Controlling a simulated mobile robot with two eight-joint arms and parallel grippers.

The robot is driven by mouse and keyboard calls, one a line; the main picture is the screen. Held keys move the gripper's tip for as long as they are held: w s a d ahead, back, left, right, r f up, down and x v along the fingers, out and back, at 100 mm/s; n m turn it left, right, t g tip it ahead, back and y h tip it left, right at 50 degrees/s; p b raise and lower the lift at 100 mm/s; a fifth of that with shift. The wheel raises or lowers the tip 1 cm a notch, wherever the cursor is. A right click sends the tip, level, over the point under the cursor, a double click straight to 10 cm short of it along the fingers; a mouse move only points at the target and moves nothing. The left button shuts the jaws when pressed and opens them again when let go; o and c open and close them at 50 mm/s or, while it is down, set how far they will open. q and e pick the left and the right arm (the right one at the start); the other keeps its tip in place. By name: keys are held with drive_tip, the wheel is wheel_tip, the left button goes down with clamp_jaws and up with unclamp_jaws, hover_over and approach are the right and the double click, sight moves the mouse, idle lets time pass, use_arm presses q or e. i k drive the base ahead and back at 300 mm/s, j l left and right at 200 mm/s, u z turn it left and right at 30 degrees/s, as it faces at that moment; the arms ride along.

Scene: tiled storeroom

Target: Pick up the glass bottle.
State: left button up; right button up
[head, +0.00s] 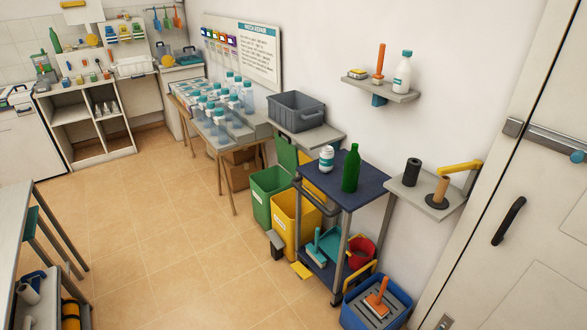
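A green bottle (351,171), which looks like glass, stands upright on the dark blue top of a cart (335,190) at the right of the middle. A white jar with a teal label (326,159) stands just left of it, apart from it. Another green bottle (55,40) stands far off at the upper left, on the back counter. Neither of my grippers shows in the head view.
Green (262,207) and yellow (283,222) bins stand left of the cart. A wall shelf (425,205) with a black roll is right of it. A blue crate (350,314) sits on the floor in front. The tiled floor (185,250) at left centre is clear.

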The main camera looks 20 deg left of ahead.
sight(353, 160)
drive_tip(key=u, duration=0.3)
drive_tip(key=i+z, duration=0.15)
drive_tip(key=i, duration=0.65)
drive_tip(key=i+j+z, duration=0.2)
drive_tip(key=i, duration=0.6)
